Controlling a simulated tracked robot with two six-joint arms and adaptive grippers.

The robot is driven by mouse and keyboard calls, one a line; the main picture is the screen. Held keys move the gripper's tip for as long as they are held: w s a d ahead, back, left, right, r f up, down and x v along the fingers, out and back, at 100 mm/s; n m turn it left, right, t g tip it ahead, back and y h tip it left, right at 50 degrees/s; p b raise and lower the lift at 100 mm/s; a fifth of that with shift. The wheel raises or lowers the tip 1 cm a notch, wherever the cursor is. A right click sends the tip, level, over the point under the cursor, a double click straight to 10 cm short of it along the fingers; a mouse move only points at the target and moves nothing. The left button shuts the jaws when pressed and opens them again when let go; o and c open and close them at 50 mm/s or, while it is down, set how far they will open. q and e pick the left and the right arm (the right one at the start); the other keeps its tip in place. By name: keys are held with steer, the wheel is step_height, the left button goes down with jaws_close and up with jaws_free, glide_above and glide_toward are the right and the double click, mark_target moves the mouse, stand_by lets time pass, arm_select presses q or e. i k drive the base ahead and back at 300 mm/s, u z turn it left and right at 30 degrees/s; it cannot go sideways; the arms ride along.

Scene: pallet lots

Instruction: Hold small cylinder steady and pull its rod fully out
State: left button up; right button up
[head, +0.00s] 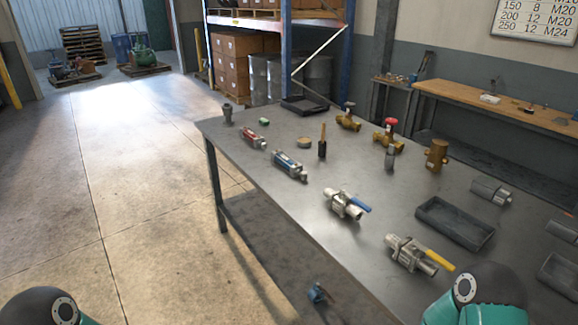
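A small red cylinder with metal ends (253,137) lies on the grey table (330,210) near its far left edge. A larger blue cylinder with metal ends (288,165) lies nearer along the same edge. I take the red one as the small cylinder. Its rod is too small to make out clearly, and I cannot tell how far it sticks out. Neither gripper shows. Only rounded parts of my arms are visible at the bottom left and bottom right, well away from both cylinders.
Valves with blue (346,204) and yellow handles (415,254) lie nearer on the table. A dark tray (455,223) sits to the right. Brass valves (388,137) stand farther back. A dark cup-like part (228,114) is at the far left corner. Open floor lies left.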

mark_target(303, 175)
steer(key=z, duration=1.5)
steer(key=i, duration=0.1)
steer(key=u, duration=3)
steer(key=i, duration=3.5)
steer(key=z, duration=2.65)
